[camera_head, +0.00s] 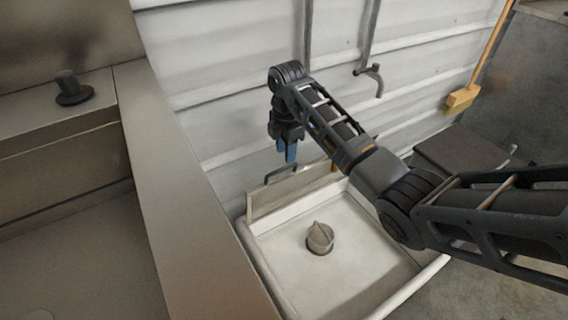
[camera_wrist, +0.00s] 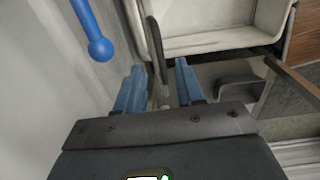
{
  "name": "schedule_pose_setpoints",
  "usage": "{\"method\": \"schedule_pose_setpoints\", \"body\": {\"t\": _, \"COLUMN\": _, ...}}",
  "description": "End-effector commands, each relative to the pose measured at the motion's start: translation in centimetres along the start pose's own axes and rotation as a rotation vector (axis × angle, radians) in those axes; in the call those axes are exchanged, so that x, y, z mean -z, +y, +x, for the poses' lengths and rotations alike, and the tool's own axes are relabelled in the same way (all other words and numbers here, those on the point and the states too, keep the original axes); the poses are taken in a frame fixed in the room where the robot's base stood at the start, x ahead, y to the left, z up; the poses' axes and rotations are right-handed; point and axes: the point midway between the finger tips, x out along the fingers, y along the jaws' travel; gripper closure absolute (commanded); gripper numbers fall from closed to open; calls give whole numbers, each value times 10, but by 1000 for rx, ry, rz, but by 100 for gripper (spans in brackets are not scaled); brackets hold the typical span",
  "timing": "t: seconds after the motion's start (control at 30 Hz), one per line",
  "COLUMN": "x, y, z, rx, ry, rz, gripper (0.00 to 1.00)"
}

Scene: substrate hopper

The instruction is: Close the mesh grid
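A white square hopper tray (camera_head: 347,253) with a round grey knob (camera_head: 320,238) inside stands open in the head view. A pale panel (camera_head: 287,190) stands raised along its back edge, with a thin dark handle (camera_head: 272,175); it appears to be the mesh grid, though no mesh pattern shows. My gripper (camera_head: 287,158) points down just above and behind this panel. In the wrist view my gripper (camera_wrist: 160,80) has its blue fingers apart. A dark bar (camera_wrist: 157,50) shows between the fingers, with no clear contact; I cannot tell which part it is.
A large beige machine housing (camera_head: 150,180) with a dark knob (camera_head: 72,88) stands at the left. Behind is a pale ribbed wall (camera_head: 230,60) with a bent pipe (camera_head: 375,78). A broom (camera_head: 465,95) leans at the right. A blue rounded rod (camera_wrist: 95,40) shows in the wrist view.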

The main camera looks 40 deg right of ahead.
Motion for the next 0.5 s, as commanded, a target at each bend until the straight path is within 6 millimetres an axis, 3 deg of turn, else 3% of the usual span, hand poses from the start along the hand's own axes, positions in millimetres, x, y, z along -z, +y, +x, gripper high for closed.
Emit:
{"method": "schedule_pose_setpoints", "body": {"t": 0.2, "x": 0, "y": 0, "z": 36, "rx": 1, "ry": 0, "rz": 2, "gripper": 62}}
{"method": "schedule_pose_setpoints", "body": {"t": 0.5, "x": 0, "y": 0, "z": 50, "rx": -2, "ry": 0, "rz": 1, "gripper": 62}}
